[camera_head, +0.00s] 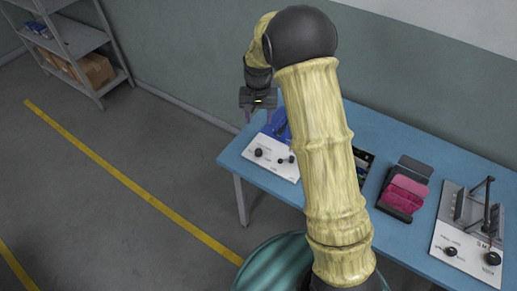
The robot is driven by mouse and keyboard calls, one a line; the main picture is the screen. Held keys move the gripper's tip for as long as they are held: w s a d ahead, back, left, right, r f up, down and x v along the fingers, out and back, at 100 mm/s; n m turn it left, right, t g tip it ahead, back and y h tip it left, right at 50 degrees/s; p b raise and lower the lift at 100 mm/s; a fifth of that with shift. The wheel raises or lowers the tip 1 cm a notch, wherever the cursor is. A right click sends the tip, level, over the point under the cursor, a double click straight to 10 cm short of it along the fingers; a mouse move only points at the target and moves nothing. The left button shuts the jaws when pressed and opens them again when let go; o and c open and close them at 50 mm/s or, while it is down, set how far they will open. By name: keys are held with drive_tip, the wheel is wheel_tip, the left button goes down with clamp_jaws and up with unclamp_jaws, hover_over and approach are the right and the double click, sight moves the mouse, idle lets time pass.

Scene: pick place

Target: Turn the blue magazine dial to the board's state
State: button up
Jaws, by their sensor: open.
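A white panel (270,160) with a blue unit (277,122) behind it stands at the left end of the table. The panel bears a black knob (258,153) on its left and another dark knob (289,160) nearer its right side. I cannot tell which is the magazine dial or where either points. My gripper (259,114) is open, above the table's back left edge, beyond the panel and apart from it. My arm hides the panel's right side. A dark board (363,163) shows partly beside my arm; its markings are too small to read.
The blue table (400,140) also holds a dark rack with pink pieces (405,193) and, at the right, a grey and white fixture (468,245) with black knobs and an upright lever. Shelving (72,45) stands far left. The floor left of the table is clear.

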sight(258, 151)
wheel_tip(258, 151, down, 17)
drive_tip(key=shift+f+p, duration=0.2)
drive_tip(key=shift+p, duration=1)
drive_tip(key=c, duration=1)
